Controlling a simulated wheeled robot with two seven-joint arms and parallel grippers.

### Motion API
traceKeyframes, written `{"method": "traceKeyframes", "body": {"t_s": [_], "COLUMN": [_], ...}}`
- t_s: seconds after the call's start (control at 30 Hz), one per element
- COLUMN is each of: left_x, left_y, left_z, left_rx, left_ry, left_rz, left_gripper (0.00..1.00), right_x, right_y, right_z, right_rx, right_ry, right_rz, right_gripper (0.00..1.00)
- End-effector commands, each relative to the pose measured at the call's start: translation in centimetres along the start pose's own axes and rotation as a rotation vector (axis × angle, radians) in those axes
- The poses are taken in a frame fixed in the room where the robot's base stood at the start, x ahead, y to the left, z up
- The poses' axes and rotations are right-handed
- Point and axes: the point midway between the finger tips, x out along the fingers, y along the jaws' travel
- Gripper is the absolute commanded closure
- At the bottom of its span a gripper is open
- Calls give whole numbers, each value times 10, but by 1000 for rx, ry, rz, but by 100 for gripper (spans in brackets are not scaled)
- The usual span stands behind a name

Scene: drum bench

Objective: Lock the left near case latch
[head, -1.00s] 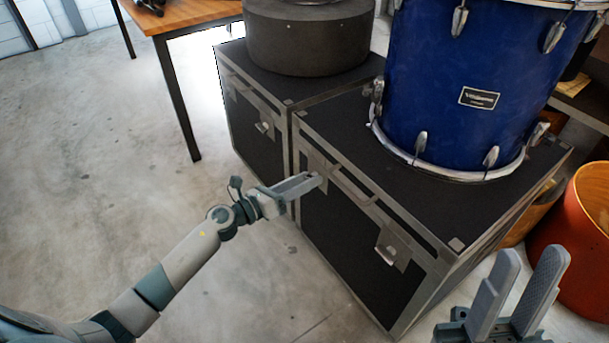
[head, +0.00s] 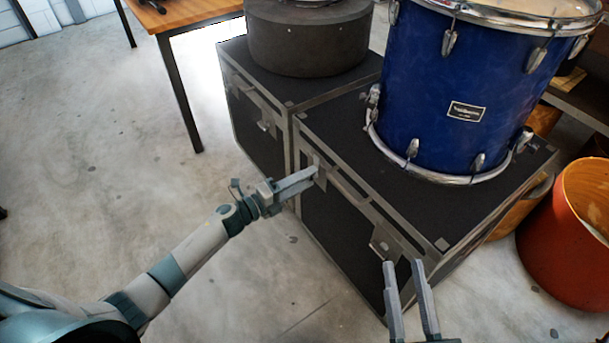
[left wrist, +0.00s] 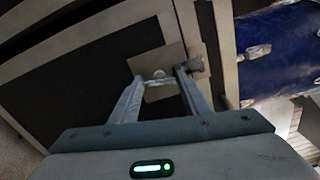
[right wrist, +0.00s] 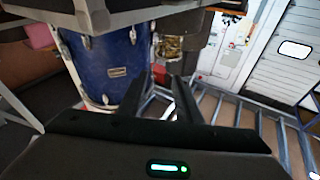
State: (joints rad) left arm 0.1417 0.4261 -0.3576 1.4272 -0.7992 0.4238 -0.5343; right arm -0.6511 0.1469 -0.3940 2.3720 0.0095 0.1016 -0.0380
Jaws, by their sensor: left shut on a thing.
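The near case (head: 345,245) is black with grey metal edges, and a blue drum (head: 440,85) stands on it. Its left latch (head: 321,177) is on the front face near the top left corner. My left gripper (head: 316,173) is at this latch, with its fingers shut on it. In the left wrist view the fingertips are at the pale plate of the latch (left wrist: 163,72); the fingers hide part of it in the head view. My right gripper (head: 403,264) is open and empty, in front of the case's right side. It also shows in the right wrist view (right wrist: 158,82).
The case's right latch (head: 381,248) is close to my right gripper in the picture. A second case (head: 250,125) with a dark round case (head: 310,40) on it stands behind to the left. An orange drum (head: 565,245) is at right. The floor at left is clear.

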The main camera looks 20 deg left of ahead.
Motion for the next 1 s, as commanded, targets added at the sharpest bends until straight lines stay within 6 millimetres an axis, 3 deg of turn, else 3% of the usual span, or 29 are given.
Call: {"method": "traceKeyframes", "body": {"t_s": [0.3,0.83,0.87,0.9,0.93,1.0], "left_x": [0,0,0,0,0,0], "left_y": [0,1,1,1,1,0], "left_z": [2,2,2,2,1,1], "left_rx": [-131,-157,-157,-157,-156,-156], "left_ry": [-3,-3,-3,-3,-2,-2], "left_rz": [2,2,2,2,2,1], "left_gripper": [80,80,53,44,39,39], "right_x": [-1,-3,-3,-3,-3,-3], "right_y": [12,14,14,14,14,14], "right_z": [36,44,44,44,44,43], "right_rx": [9,11,11,11,10,10], "right_ry": [-205,-245,-245,-244,-244,-243], "right_rz": [20,24,24,24,24,25], "right_gripper": [69,69,69,69,69,69]}}
